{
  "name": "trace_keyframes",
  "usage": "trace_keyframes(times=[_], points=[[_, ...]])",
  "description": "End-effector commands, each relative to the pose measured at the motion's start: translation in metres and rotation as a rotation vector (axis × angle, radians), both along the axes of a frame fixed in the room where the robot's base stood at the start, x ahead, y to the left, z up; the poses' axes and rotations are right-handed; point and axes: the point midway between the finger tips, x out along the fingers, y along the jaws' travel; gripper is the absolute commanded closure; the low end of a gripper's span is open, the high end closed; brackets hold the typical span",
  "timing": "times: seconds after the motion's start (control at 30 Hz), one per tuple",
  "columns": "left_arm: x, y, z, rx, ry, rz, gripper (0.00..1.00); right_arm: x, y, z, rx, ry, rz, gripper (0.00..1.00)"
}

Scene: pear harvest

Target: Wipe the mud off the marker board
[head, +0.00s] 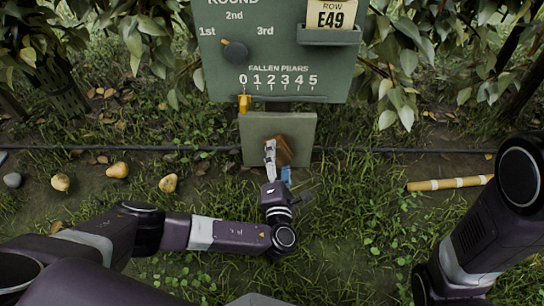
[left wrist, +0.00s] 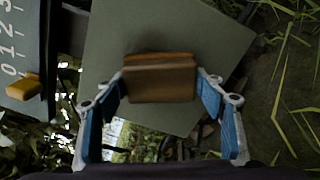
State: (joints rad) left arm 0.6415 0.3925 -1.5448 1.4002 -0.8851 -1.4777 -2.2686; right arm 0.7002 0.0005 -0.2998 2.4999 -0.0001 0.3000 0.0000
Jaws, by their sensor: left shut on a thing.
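The marker board, a plain grey-green panel (head: 250,128), stands below the large green sign. It also fills the middle of the left wrist view (left wrist: 115,40). My left gripper (head: 278,160) is in front of it, with its fingers shut on the two ends of a brown block (head: 286,152). The block (left wrist: 160,80) is right in front of the panel; I cannot tell whether it touches. No mud shows clearly on the visible part of the panel; the area behind the block is hidden. My right arm is at the right, its gripper out of view.
The green sign (head: 222,62) has a dark round knob, a yellow slider (head: 244,102) and an E49 card. A dark hose (head: 400,150) runs behind. Several pears (head: 168,183) lie at the left, and a banded stick (head: 450,184) at the right. Grass surrounds the panel.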

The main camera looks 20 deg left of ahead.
Motion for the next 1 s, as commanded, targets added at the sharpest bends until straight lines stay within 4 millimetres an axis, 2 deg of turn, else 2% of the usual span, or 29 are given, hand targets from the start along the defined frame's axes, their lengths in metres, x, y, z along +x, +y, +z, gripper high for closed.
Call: trace_keyframes(times=[0.1,0.37,0.73,1.0], points=[[0.002,-0.010,0.001,-0.001,-0.001,-0.001,0.56,0.000,0.000,0.003,0.000,0.000,0.000,0.60],[0.005,-0.019,0.000,-0.001,-0.001,-0.001,0.56,0.000,0.000,0.003,0.000,0.000,0.000,0.60],[0.015,-0.048,0.000,-0.001,-0.002,0.000,0.56,0.000,0.000,0.004,0.000,0.001,0.000,0.60],[0.017,-0.053,0.002,0.001,0.000,-0.001,0.56,0.000,0.000,0.009,0.000,0.001,0.000,0.60]])
